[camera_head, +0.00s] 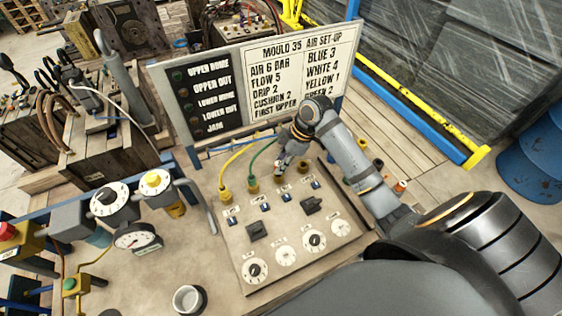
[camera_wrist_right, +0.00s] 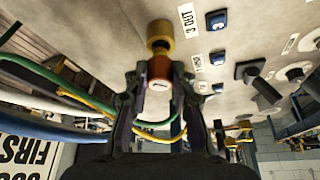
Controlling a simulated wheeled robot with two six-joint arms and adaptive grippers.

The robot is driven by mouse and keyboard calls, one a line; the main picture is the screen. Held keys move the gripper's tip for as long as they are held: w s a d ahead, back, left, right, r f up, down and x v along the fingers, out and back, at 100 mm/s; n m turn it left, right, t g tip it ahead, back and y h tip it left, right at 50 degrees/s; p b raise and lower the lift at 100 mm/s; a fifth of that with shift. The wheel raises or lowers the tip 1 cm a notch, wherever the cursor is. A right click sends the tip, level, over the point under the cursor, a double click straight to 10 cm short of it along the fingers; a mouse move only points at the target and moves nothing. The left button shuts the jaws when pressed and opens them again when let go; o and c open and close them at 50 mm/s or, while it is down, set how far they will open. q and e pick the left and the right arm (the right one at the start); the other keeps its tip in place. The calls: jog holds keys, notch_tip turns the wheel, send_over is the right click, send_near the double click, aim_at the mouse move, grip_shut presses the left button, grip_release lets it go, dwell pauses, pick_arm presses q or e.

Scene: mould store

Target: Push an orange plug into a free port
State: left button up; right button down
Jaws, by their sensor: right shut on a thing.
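The grey port panel (camera_head: 283,228) lies on the bench, with a row of brass ports along its far edge. A yellow plug (camera_head: 225,194) and a green plug (camera_head: 253,186) sit in the left ports. My right gripper (camera_head: 280,168) is over the third port. In the right wrist view, my right gripper (camera_wrist_right: 160,92) is shut on an orange plug (camera_wrist_right: 159,70). The plug is lined up with a brass port (camera_wrist_right: 160,32) beside a "3 OUT" label. Its nose meets the port's mouth; I cannot tell how deep it sits. My left gripper is not in view.
A sign board (camera_head: 300,62) stands behind the panel. Yellow and green hoses arch between board and ports, close to my right gripper. Gauge and knobs (camera_head: 137,237) stand left, and a metal cup (camera_head: 188,300) stands at the front. Several loose plugs (camera_head: 400,186) lie right of the panel.

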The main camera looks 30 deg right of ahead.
jog(key=shift+f, duration=0.15)
dwell(0.5)
jog(key=shift+f, duration=0.35)
jog(key=shift+f, duration=0.2)
dwell(0.4)
jog(key=shift+f, duration=0.45)
dwell(0.6)
jog(key=c, duration=1)
grip_release()
jog(key=shift+c, duration=0.2)
